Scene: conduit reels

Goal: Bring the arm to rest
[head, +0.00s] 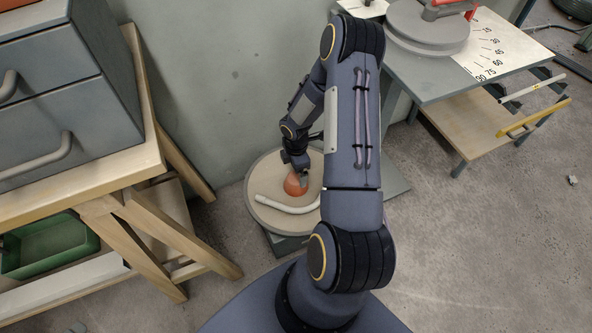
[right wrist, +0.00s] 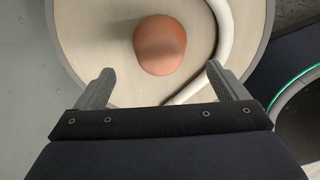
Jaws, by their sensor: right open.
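In the head view the gripper (head: 299,177) is over the disc, beside an orange rounded knob (head: 291,187). In the right wrist view the knob (right wrist: 160,45) lies just beyond the fingertips. A white bent conduit (head: 284,205) lies on the disc; it also shows in the right wrist view (right wrist: 235,45), passing behind the right finger. My left gripper is out of view.
A wooden bench (head: 90,175) with grey drawers (head: 55,105) stands at left, a green bin (head: 50,246) below it. At the upper right is a grey table (head: 435,85) with a grey disc (head: 425,30) and angle scale (head: 490,50). The floor at right is mostly clear.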

